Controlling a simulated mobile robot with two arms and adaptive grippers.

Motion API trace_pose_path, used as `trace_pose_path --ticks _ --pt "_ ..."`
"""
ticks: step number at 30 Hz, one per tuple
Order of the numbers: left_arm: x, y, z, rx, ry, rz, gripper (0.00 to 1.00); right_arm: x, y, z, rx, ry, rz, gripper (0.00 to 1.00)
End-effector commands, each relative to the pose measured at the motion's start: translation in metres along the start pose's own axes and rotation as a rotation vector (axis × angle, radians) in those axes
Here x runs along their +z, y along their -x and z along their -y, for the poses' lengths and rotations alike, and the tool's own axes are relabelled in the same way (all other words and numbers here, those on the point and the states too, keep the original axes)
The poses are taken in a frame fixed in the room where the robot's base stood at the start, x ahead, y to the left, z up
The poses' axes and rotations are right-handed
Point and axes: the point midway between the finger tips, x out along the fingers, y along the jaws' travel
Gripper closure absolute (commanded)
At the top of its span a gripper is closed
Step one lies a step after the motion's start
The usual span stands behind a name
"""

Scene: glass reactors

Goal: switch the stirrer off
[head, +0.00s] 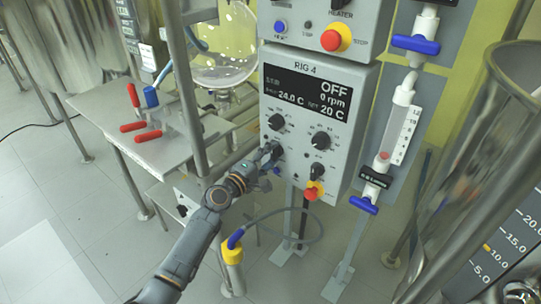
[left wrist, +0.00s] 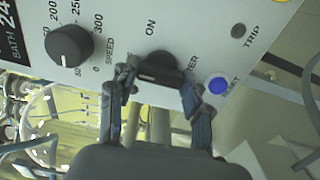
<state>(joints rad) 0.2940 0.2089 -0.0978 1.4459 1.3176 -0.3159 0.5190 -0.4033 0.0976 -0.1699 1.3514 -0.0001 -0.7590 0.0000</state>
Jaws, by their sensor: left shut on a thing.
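The control box RIG 4 (head: 361,126) stands in the middle of the head view. Its display (head: 309,94) reads STIR OFF, 0 rpm, 24.0 C and SET 20 C. My left gripper (head: 270,156) is at the lower left of the panel. In the left wrist view my left gripper (left wrist: 160,84) is shut on the black stirrer switch knob (left wrist: 160,66), one finger on each side. The word ON shows beside the knob; the stirrer label is partly covered. The knob is mostly hidden by the gripper in the head view. My right gripper is not in view.
The speed knob (left wrist: 69,46) and blue reset button (left wrist: 217,86) flank the switch. A red stop button (head: 313,191) is low on the panel. Valves with blue handles (head: 363,205) hang to the right. A bench (head: 100,103) with red-handled tools stands left.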

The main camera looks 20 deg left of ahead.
Motion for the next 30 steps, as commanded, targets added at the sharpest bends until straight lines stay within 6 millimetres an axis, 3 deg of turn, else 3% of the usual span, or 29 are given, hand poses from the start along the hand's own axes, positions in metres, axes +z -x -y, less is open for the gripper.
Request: trace_pose_path --ticks 4,5,7,8,20,30 --pt "0.000 0.000 0.001 -0.002 0.005 0.000 0.83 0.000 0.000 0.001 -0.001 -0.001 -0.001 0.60" --pt "0.000 0.000 0.001 -0.002 0.005 -0.001 0.45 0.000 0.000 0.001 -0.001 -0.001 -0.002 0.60" --pt "0.000 0.000 0.001 -0.002 0.004 0.000 0.31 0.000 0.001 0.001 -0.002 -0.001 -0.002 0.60" --pt "0.000 0.000 0.001 -0.001 0.004 0.000 0.28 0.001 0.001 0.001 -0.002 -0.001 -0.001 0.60" --pt "0.000 0.007 0.001 -0.001 0.001 -0.001 0.28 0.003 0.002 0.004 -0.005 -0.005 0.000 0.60" --pt "0.000 0.073 0.002 -0.004 0.001 -0.001 0.28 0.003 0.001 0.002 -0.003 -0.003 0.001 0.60"
